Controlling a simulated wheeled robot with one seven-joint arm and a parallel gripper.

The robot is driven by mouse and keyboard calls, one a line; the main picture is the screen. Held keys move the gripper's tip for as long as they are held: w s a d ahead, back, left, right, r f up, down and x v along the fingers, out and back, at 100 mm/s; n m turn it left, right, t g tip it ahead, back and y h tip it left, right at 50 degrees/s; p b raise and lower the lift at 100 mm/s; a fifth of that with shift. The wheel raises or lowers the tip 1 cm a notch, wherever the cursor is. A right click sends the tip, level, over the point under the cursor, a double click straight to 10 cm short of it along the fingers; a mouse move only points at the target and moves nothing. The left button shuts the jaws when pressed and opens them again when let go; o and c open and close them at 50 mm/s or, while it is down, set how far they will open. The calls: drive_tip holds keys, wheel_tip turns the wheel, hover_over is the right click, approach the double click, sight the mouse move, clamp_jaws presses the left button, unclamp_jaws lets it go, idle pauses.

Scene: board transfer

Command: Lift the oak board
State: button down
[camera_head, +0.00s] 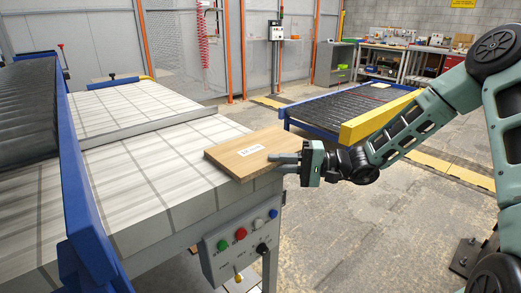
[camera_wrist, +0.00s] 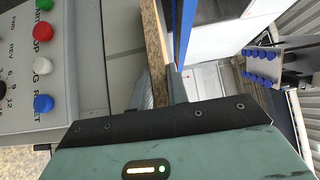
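The oak board (camera_head: 240,150) is a flat light-wood panel with a white label. It lies at the near right corner of the tiled table, its right end jutting past the table edge. My gripper (camera_head: 285,162) is at that overhanging end, one finger over the top face and the other largely hidden beneath. In the wrist view the board's edge (camera_wrist: 158,85) runs between the two fingers of my gripper (camera_wrist: 160,92), with no clear gap on either side. The fingers look shut on it. The board looks flat on the table; I see no gap under it.
The tiled table (camera_head: 160,205) carries a control box (camera_head: 238,245) with coloured buttons below the board. A blue-framed roller conveyor (camera_head: 30,110) stands at left. Another roller bed (camera_head: 335,108) with a yellow beam (camera_head: 380,118) stands behind my arm. Floor right of the table is open.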

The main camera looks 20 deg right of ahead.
drive_tip(key=shift+r, duration=0.1)
wheel_tip(320, 180, up, 16)
drive_tip(key=p, duration=0.5)
idle(0.5)
